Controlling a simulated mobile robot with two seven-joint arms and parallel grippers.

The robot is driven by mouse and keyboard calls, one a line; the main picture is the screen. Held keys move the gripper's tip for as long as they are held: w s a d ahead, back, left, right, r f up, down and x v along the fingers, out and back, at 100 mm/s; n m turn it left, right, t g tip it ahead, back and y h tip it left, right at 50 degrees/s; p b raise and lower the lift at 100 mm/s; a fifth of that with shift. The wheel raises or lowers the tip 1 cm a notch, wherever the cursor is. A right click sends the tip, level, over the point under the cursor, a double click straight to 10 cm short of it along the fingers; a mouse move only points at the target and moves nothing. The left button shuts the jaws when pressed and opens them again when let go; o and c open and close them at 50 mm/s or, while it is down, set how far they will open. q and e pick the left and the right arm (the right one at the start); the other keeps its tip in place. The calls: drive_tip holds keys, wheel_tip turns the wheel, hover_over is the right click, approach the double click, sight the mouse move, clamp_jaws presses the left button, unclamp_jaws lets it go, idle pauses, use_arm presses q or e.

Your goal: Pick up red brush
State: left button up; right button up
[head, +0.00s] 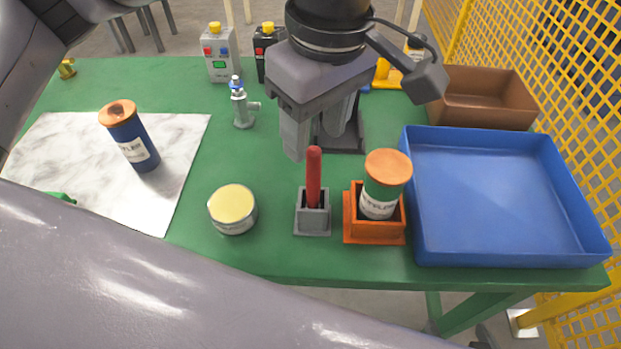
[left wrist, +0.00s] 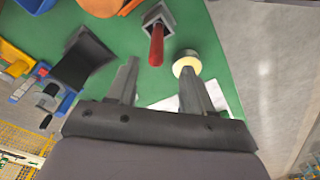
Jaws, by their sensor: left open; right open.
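The red brush (head: 314,180) stands upright in a small grey square holder (head: 312,222) near the front edge of the green table. Only its red handle shows; its lower end is hidden in the holder. My left gripper (head: 314,146) is open just behind and above the handle, with its fingers pointing down. In the left wrist view the brush (left wrist: 156,45) shows just beyond the fingertips, in line with the gap of the open left gripper (left wrist: 160,70). I see nothing held between the fingers. My right gripper is not in view.
A round tin with a yellow top (head: 232,208) stands left of the holder. An orange holder with a lidded canister (head: 384,185) and a blue tray (head: 505,200) stand to the right.

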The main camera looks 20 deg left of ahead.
sight(314, 149)
use_arm(q)
drive_tip(key=shift+w+a+f, duration=0.1)
drive_tip(key=shift+a+f, duration=0.1)
drive_tip(key=shift+f, duration=0.05)
drive_tip(key=f, duration=0.4)
drive_tip(key=f+p, duration=0.1)
drive_tip(key=f, duration=0.1)
drive_tip(key=shift+w+a+f, duration=0.15)
drive_tip(key=shift+w+f, duration=0.05)
drive_tip(key=shift+w, duration=0.15)
clamp_jaws()
